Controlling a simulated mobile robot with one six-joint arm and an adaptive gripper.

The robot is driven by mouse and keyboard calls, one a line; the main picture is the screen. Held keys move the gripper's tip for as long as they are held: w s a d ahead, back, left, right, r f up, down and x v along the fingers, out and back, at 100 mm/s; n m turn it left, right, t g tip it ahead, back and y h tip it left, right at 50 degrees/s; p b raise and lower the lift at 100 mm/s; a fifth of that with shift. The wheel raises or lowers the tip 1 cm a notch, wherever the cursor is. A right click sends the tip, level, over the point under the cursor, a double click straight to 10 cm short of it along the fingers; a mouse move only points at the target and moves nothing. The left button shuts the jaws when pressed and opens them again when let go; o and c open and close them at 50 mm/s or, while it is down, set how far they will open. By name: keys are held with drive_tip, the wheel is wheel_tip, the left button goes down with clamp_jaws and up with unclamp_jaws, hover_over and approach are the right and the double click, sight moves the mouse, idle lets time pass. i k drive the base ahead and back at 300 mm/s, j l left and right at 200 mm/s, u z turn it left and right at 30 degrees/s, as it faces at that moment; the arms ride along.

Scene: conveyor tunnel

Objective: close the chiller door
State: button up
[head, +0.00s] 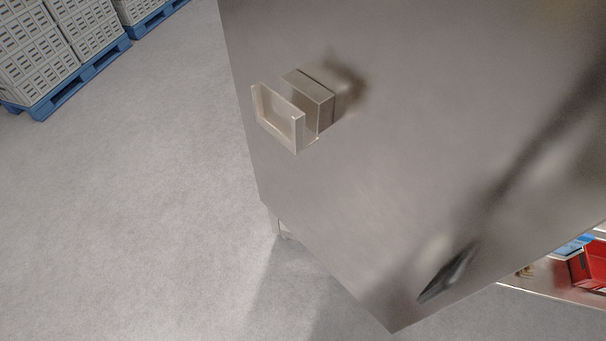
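A large brushed-metal panel, which I take to be the chiller door (400,150), fills the middle and right of the head view. A pale block-shaped handle (280,118) stands out from its upper left part. The panel's left and lower edges are seen against the floor. Its hinge side and upper end are out of view or unclear, so I cannot tell how far open it stands. Dark blurred streaks on its lower right look like reflections. My gripper is not in view.
Grey floor (130,220) lies clear to the left. Crates (45,55) stacked on blue pallets (75,82) stand at the upper left. Past the panel's lower right edge, a metal surface (550,284) carries a red bin (590,267) and a blue item (572,246).

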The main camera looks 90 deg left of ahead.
sight(464, 146)
drive_tip(key=u, duration=2.85)
drive_tip(key=k+j+z, duration=0.2)
drive_tip(key=z, duration=0.25)
